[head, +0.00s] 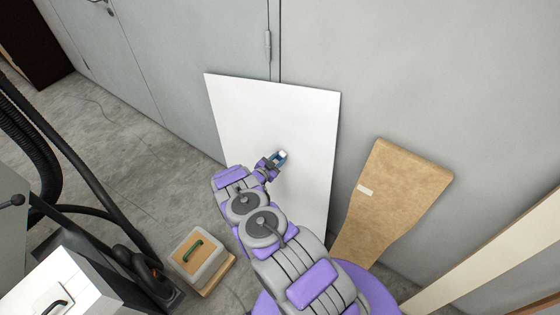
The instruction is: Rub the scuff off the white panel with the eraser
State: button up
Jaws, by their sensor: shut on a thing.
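The white panel (270,110) leans against the grey wall in the middle of the head view. My gripper (279,158) is in front of the panel, a little below its middle. It is shut on a small white and blue block, the eraser (283,154). I cannot tell whether the eraser touches the panel. No scuff shows on the visible part of the panel. My arm hides the panel's lower left part.
A brown wooden board (395,200) with a small white label leans right of the panel. Black hoses (75,165) and a white case (65,285) are at left. A pale plank (500,255) leans at right.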

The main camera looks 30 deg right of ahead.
aim_at(298, 162)
jog(key=shift+d, duration=0.15)
jog(key=shift+s+d+r+p, duration=0.1)
jog(key=shift+s+d+p, duration=0.2)
jog(key=shift+s+p, duration=0.3)
jog(key=shift+s+d+r+p, duration=0.1)
jog(key=shift+s+d+p, duration=0.15)
jog(key=shift+s+p, duration=0.25)
jog(key=shift+s+d+f+p, duration=0.1)
jog(key=shift+s+d+p, duration=0.25)
jog(key=shift+s, duration=0.3)
jog(key=shift+s+d+p, duration=0.2)
jog(key=shift+s+p, duration=0.1)
jog(key=shift+s, duration=0.3)
jog(key=shift+s+d+f+p, duration=0.15)
jog(key=shift+s+d, duration=0.1)
jog(key=shift+s, duration=0.3)
jog(key=shift+s+d+r+p, duration=0.1)
jog(key=shift+s+d+p, duration=0.1)
jog(key=shift+s, duration=0.3)
jog(key=shift+s, duration=0.1)
jog(key=shift+s+d+p, duration=0.2)
jog(key=shift+s+d, duration=0.1)
jog(key=shift+s, duration=0.65)
jog(key=shift+s+d+p, duration=0.25)
jog(key=shift+s+d, duration=0.1)
jog(key=shift+s, duration=0.65)
jog(key=shift+s+d+p, duration=0.2)
jog(key=shift+s+d, duration=0.1)
jog(key=shift+s, duration=0.65)
